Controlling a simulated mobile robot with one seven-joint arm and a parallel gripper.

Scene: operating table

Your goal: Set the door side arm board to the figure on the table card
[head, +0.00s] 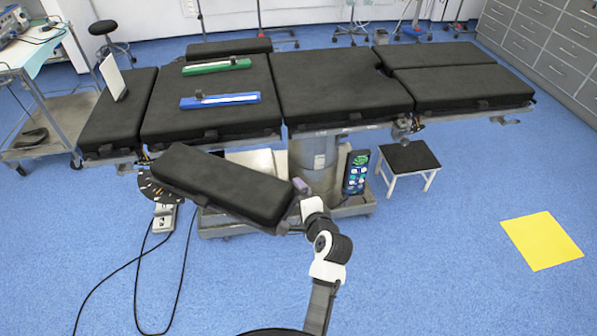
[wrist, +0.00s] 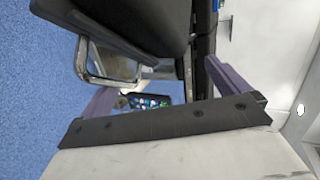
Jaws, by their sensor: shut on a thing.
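The near arm board (head: 225,185), a black padded board, sticks out from the table's near side and slants down to the right in the head view. A dark dial with pale marks (head: 155,188) sits at its left, pivot end; its figures are too small to read. My gripper (head: 302,190) is at the board's right end, shut on its metal end loop (wrist: 82,62); the exact contact is partly hidden. The board's dark underside fills the top of the wrist view (wrist: 150,25). A white card (head: 112,77) stands on the table's left section; its figure is not readable. Another arm board (head: 230,47) lies on the far side.
The operating table (head: 340,85) carries a green strip (head: 216,65) and a blue strip (head: 220,100). A handset (head: 356,172) hangs by the column. A step stool (head: 409,157), a foot pedal (head: 164,217) with cables and a yellow floor mat (head: 542,240) surround open blue floor.

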